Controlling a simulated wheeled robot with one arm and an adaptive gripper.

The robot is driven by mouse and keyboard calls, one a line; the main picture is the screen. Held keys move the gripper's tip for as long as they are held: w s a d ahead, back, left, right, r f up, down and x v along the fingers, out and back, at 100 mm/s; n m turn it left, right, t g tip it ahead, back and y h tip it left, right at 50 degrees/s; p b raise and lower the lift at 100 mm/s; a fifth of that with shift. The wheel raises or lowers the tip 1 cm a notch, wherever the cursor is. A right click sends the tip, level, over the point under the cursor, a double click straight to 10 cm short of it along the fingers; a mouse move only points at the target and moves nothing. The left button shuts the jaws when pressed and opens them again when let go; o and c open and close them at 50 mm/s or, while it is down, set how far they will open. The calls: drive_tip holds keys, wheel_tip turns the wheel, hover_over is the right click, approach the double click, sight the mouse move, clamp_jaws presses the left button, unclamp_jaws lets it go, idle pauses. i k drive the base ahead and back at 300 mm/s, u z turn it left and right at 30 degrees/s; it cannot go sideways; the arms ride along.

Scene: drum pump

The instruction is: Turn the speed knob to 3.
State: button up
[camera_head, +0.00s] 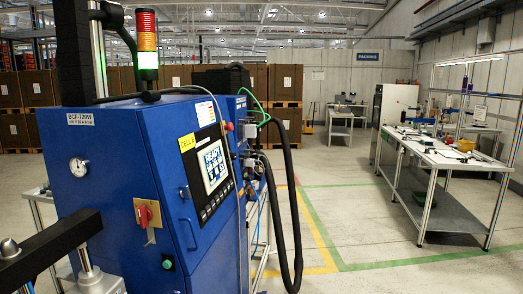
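I cannot pick out a speed knob or any numbered dial in the head view. The nearest rotary control is a red switch (147,214) on a yellowish plate, on the front of a blue machine cabinet (120,150). No drum pump can be made out for certain. My gripper is not in view.
The blue cabinet fills the left, with a round gauge (79,167), a green button (168,264), a screen panel (213,166) and a signal tower (147,45). A black hose (290,200) hangs at its right. A workbench (440,157) stands right; floor between is clear.

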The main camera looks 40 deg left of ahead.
sight(233, 156)
drive_tip(key=u, duration=0.45)
drive_tip(key=i, duration=1.4)
drive_tip(key=u, duration=0.95)
